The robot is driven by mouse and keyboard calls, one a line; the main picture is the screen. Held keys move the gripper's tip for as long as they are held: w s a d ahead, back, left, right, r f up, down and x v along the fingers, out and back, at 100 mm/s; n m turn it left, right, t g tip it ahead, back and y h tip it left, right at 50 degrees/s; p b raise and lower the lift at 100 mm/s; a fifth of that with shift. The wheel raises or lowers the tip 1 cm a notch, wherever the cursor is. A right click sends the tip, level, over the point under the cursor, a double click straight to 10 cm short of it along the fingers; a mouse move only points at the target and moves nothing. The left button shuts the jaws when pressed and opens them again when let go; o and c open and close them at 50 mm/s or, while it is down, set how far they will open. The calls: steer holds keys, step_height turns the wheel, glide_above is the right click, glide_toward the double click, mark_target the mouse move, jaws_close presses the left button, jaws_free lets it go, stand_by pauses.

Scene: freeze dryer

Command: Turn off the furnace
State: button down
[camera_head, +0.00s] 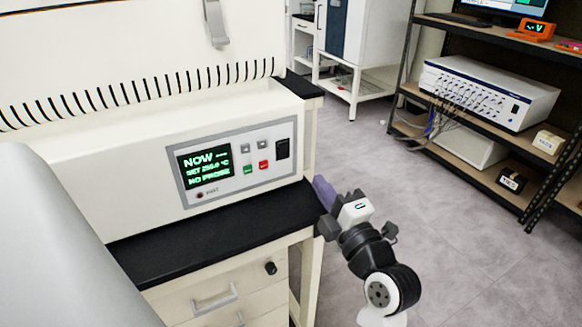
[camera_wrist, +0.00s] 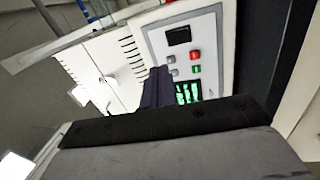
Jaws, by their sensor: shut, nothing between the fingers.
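The furnace (camera_head: 120,165) is a large cream unit with vent slots, standing on a black-topped bench at the left. Its grey control panel (camera_head: 238,160) has a lit display (camera_head: 205,165) reading "NOW ----", "SET 250.0 °C", "NO PROBE". Right of the display are two grey buttons, a green button (camera_head: 248,169), a red button (camera_head: 264,166) and a black rocker switch (camera_head: 283,149). My gripper (camera_head: 322,190) is shut and empty, just right of the panel, apart from it. In the wrist view the panel (camera_wrist: 188,62) appears turned, with the switch (camera_wrist: 179,35) unobstructed; the purple fingers (camera_wrist: 158,85) partly cover the display.
The black bench top (camera_head: 220,235) lies below the panel, with drawers (camera_head: 215,295) under it. A metal shelf rack (camera_head: 480,115) with instruments stands at the right. A white cabinet (camera_head: 360,45) is at the back. The grey floor between is open.

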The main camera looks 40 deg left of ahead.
steer(key=shift+s+d+f+n+g, duration=0.1)
steer(key=shift+d+f+n+g, duration=0.2)
steer(key=shift+f, duration=0.25)
steer(key=shift+d+f+n+g, duration=0.1)
steer(key=shift+f+n+g, duration=0.1)
steer(key=shift+f+n, duration=0.3)
steer(key=p, duration=0.5)
glide_toward(284, 147)
steer(key=x, duration=0.5)
steer(key=shift+a+r, duration=0.15)
steer(key=shift+x, duration=0.8)
